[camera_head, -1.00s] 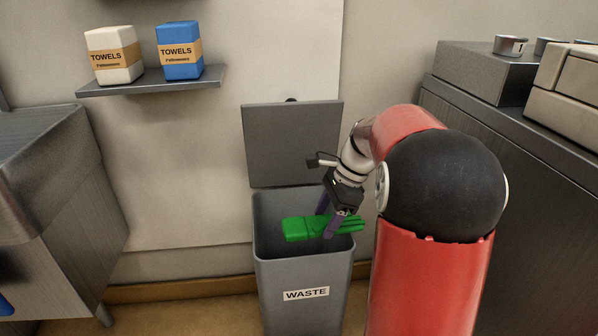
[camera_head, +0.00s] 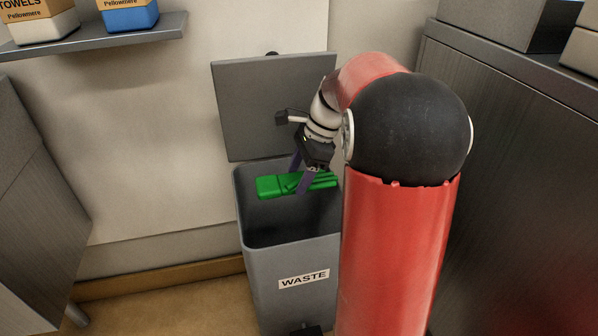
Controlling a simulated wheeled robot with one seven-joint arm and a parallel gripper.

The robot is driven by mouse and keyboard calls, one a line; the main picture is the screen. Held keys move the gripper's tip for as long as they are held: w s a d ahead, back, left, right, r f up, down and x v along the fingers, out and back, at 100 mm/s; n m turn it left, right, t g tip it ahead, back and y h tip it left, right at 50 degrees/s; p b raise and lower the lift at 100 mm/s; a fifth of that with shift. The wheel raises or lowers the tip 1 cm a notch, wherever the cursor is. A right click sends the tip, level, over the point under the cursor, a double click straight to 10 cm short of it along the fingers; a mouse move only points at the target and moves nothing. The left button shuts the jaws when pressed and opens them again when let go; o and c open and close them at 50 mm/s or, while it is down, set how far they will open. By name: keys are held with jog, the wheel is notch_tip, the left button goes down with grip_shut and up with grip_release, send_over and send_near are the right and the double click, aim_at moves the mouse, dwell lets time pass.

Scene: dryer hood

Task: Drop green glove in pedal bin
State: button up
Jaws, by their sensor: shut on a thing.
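The green glove (camera_head: 272,187) is held over the open top of the grey pedal bin (camera_head: 290,262), near its back side. My gripper (camera_head: 301,184) is shut on the glove near its middle, with one purple finger in front and one behind. The glove lies roughly level, its cuff end to the left and its fingers to the right. The bin's lid (camera_head: 272,110) stands upright at the back. A white WASTE label (camera_head: 303,279) is on the bin's front. The bin's interior looks empty where it shows; its right part is hidden by my arm.
A shelf (camera_head: 110,42) with towel packs (camera_head: 130,17) hangs on the wall at the upper left. A metal cabinet (camera_head: 510,170) stands close on the right. A steel unit (camera_head: 35,190) is at the left. Floor is clear left of the bin.

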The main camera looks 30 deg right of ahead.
jog(key=shift+f+b, duration=0.35)
jog(key=shift+f, duration=0.4)
jog(key=o, duration=1.1)
jog(key=shift+c, duration=0.2)
jog(key=p+v, duration=0.1)
jog(key=v, duration=0.7)
jog(key=shift+p, duration=0.4)
